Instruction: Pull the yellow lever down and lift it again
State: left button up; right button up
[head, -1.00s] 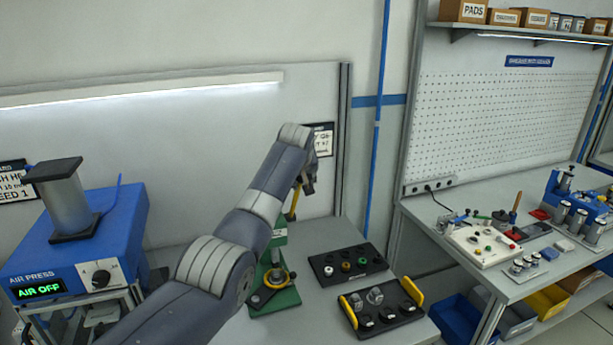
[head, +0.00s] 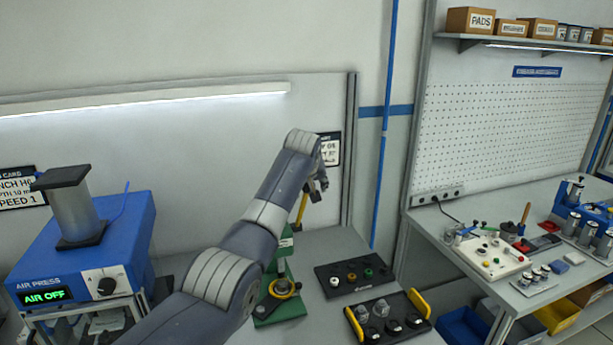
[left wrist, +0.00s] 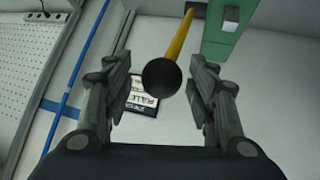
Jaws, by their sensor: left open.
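The yellow lever (head: 301,208) stands up from the green press (head: 282,275), partly hidden behind my left arm. In the left wrist view the yellow rod (left wrist: 178,38) ends in a round black knob (left wrist: 161,77), beside the green press body (left wrist: 216,35). My left gripper (head: 318,188) is open at the lever's top. In the left wrist view its two fingers (left wrist: 159,64) stand apart on either side of the knob, with gaps on both sides. I cannot tell how deep the knob sits between them. My right gripper is not in view.
A blue air press (head: 88,250) reading AIR OFF stands at left. A black tray with coloured plugs (head: 335,280) and a black tray with yellow handles (head: 420,303) lie right of the green press. A second bench (head: 450,232) stands at right.

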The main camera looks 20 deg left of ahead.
pick_arm(q)
jog(key=v, duration=1.1)
jog(key=shift+a, duration=0.15)
